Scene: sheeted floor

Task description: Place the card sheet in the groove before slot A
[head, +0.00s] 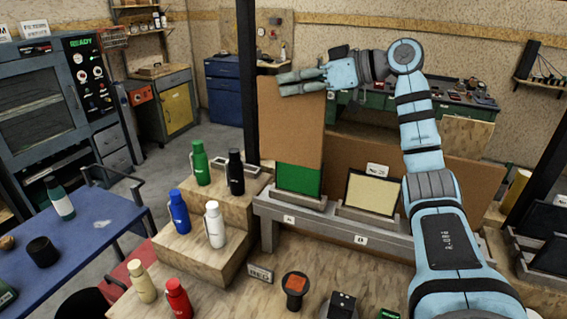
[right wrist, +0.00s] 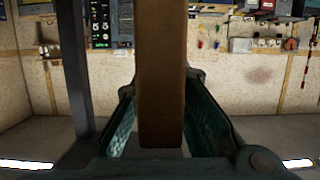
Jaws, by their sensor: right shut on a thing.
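The tall brown card sheet (head: 292,125) hangs upright above the slot marked A (head: 289,219), in front of a green card (head: 298,180). The sheet hides the upper part of the green card, and its lower edge is above the grey rack (head: 330,226). My right gripper (head: 302,80) is shut on the sheet's top edge. In the right wrist view the sheet (right wrist: 161,75) stands edge-on between the two fingers (right wrist: 160,125). The groove before slot A is too small to make out. My left gripper is not in view.
A cream card (head: 371,193) stands in the slot marked D, right of A. A brown board (head: 450,180) is behind the rack. Several bottles stand on wooden steps (head: 185,245) at left. A dark post (head: 246,80) rises close left of the sheet. A blue table (head: 100,228) is far left.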

